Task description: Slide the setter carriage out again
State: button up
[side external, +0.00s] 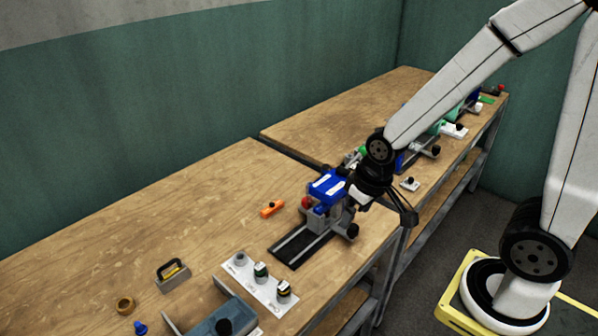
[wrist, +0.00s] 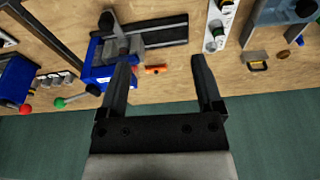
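A blue press (side external: 328,186) with a red ball knob stands near the front edge of the near bench. It also shows in the wrist view (wrist: 97,74). The grey setter carriage (side external: 338,224) sits at the press, at the inner end of a dark rail track (side external: 297,248). Its black handle knob (side external: 352,231) sticks out toward the bench's front edge and shows in the wrist view (wrist: 106,21). My gripper (wrist: 163,64) is open, with nothing visible between its fingers. It hangs beside the press; its left finger overlaps the press in the wrist view.
An orange tool (side external: 271,208) lies behind the track. A white plate with several small containers (side external: 258,279), a blue-grey tray (side external: 222,320) and a grey handled block (side external: 173,275) are to the left. More presses stand on the far bench (side external: 330,117). The bench's left middle is clear.

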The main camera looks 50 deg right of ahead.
jog(key=w+d+f+m+g, duration=0.1)
jog(key=w+d+f+m, duration=0.3)
jog(key=w+d, duration=0.1)
jog(key=m+g, duration=0.1)
jog(key=m, duration=0.3)
send_over(353, 227)
notch_tip(353, 227, down, 7)
jog(key=shift+d+f, duration=0.1)
jog(key=shift+f, duration=3.85)
grip_shut()
